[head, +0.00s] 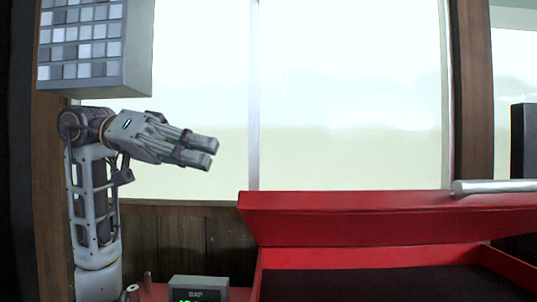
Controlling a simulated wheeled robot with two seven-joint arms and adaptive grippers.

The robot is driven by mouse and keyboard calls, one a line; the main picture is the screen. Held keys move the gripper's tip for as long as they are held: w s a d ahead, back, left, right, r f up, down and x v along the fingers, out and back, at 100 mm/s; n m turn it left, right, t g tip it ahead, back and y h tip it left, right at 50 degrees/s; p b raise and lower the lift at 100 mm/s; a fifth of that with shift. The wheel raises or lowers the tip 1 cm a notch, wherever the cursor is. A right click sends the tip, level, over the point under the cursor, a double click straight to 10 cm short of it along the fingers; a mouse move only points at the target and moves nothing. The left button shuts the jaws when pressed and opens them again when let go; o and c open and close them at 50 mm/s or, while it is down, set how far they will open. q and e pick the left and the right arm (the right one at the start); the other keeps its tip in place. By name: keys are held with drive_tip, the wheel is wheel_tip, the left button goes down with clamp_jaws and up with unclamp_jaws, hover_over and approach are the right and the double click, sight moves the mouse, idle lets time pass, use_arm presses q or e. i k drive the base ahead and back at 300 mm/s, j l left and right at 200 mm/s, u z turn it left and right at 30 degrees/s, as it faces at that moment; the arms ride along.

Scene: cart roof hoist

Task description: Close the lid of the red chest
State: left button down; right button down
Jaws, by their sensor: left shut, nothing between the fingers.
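The red chest (262,274) stands at the lower right of the head view, cut off by the bottom edge. Its lid (370,218) is raised at the back, and the dark inside shows below it. My left gripper (212,153) is shut and empty, in the air above and to the left of the lid, apart from it. Its fingers point right. My right gripper is not in view.
A small grey box with a green display (198,288) sits on a red surface left of the chest. A grey checkered panel (95,45) hangs at the upper left. A light grey bar (495,186) lies near the lid's right part. A bright window fills the back.

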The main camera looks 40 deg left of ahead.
sight(474, 210)
drive_tip(key=k+l, duration=0.2)
drive_tip(key=l, duration=0.15)
drive_tip(key=k+l, duration=0.15)
drive_tip(key=l, duration=0.2)
drive_tip(key=k+l, duration=0.2)
drive_tip(key=l, duration=0.15)
drive_tip(key=k+l, duration=0.2)
drive_tip(key=l, duration=0.15)
drive_tip(key=k+l, duration=0.2)
drive_tip(key=l, duration=0.15)
